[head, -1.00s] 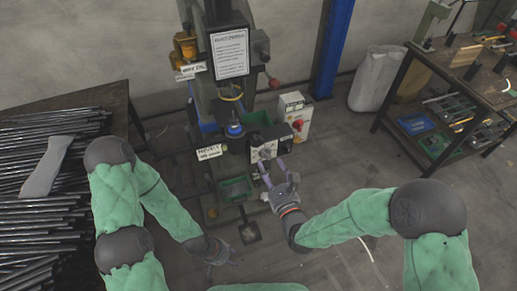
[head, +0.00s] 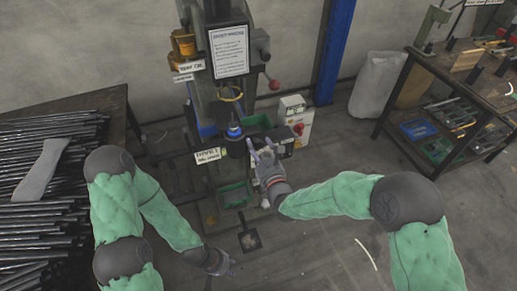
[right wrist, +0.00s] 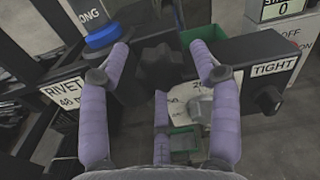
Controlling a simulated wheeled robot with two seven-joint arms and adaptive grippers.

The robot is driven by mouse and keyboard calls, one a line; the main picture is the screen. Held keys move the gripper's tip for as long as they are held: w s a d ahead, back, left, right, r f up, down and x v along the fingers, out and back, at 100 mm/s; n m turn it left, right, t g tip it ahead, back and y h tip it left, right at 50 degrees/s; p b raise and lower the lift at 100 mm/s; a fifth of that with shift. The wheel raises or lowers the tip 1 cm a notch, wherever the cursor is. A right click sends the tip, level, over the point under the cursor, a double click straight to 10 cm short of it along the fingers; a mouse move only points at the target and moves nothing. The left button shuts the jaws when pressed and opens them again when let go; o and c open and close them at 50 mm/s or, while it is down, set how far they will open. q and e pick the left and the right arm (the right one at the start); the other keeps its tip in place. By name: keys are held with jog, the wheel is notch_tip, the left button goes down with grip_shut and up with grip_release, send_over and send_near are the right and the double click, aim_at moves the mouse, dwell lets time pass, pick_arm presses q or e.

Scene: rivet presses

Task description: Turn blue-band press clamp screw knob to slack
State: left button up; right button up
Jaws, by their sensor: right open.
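The press with the blue band (head: 234,131) stands in the middle of the head view; the band (right wrist: 101,38) also shows at the upper left of the right wrist view. The dark lobed clamp screw knob (right wrist: 160,66) sits in front of a dark bar with a TIGHT label (right wrist: 273,67) at the right. In the head view my right gripper hides the knob. My right gripper (head: 264,154) is open, its purple fingers on either side of the knob (right wrist: 163,70), with no clear contact visible. My left gripper (head: 222,264) hangs low over the floor, away from the press; its finger opening is unclear.
A RIVET label (right wrist: 64,93) is beside the left finger. A green bin (head: 235,194) stands below the press, and a white control box (head: 295,116) at its right. A table of dark rods (head: 45,205) is at left, a workbench (head: 430,62) at right.

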jog(key=c, duration=1.1)
jog(key=shift+c, duration=0.2)
